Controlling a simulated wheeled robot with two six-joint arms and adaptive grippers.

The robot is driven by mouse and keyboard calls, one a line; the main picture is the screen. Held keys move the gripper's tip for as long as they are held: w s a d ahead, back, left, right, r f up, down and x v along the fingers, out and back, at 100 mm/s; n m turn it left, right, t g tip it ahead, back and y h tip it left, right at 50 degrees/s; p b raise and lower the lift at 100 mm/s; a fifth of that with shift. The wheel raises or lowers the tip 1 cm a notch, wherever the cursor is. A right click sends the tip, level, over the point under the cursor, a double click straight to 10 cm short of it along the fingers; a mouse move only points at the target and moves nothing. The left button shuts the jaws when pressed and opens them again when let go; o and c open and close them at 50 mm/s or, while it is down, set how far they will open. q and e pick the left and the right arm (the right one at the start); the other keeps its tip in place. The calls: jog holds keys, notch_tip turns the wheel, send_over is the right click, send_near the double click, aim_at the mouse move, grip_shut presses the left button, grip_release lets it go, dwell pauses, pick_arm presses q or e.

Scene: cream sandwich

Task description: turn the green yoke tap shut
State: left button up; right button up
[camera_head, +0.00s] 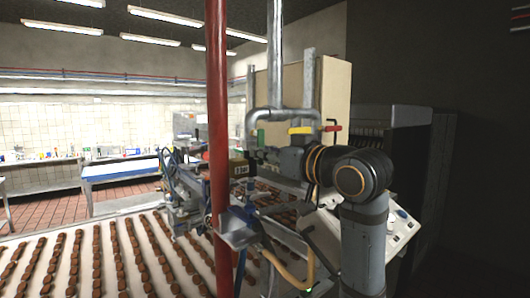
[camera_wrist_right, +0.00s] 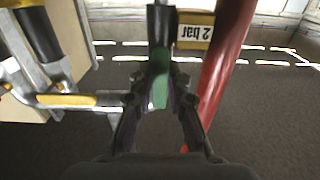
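The green yoke tap (camera_head: 260,137) hangs on the grey pipework, left of the yellow and red handles. In the right wrist view its green handle (camera_wrist_right: 160,62) stands between the two fingers of my right gripper (camera_wrist_right: 161,85). The fingers are apart, one on each side of the handle; I cannot make out contact with it. In the head view my right arm reaches in from the right and its gripper (camera_head: 252,156) is just below the green tap, partly hidden by the wrist. My left gripper is not in view.
A yellow handle (camera_head: 300,130) and a red handle (camera_head: 332,128) sit to the right. A "2 bar" sign (camera_head: 239,168) is near. Chocolate rows lie on the belt (camera_head: 85,250).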

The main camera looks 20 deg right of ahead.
grip_shut()
jog(key=a+m, duration=0.1)
jog(key=m, duration=0.3)
jog(key=a+r+m, duration=0.1)
jog(key=m, duration=0.3)
jog(key=s+a+r+m, duration=0.1)
jog(key=m, duration=0.3)
jog(key=shift+s+a+r+m, duration=0.1)
jog(key=shift+r+m, duration=0.05)
jog(key=shift+m, duration=0.15)
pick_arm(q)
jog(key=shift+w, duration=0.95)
pick_arm(e)
jog(key=m, duration=0.1)
jog(key=r+m, duration=0.1)
jog(key=m, duration=0.3)
jog(key=shift+a+r, duration=0.2)
jog(key=shift+r, duration=0.05)
jog(key=shift+m, duration=0.3)
jog(key=o, duration=0.8)
grip_release()
jog(key=shift+s+d, duration=0.1)
jog(key=shift+c, duration=0.2)
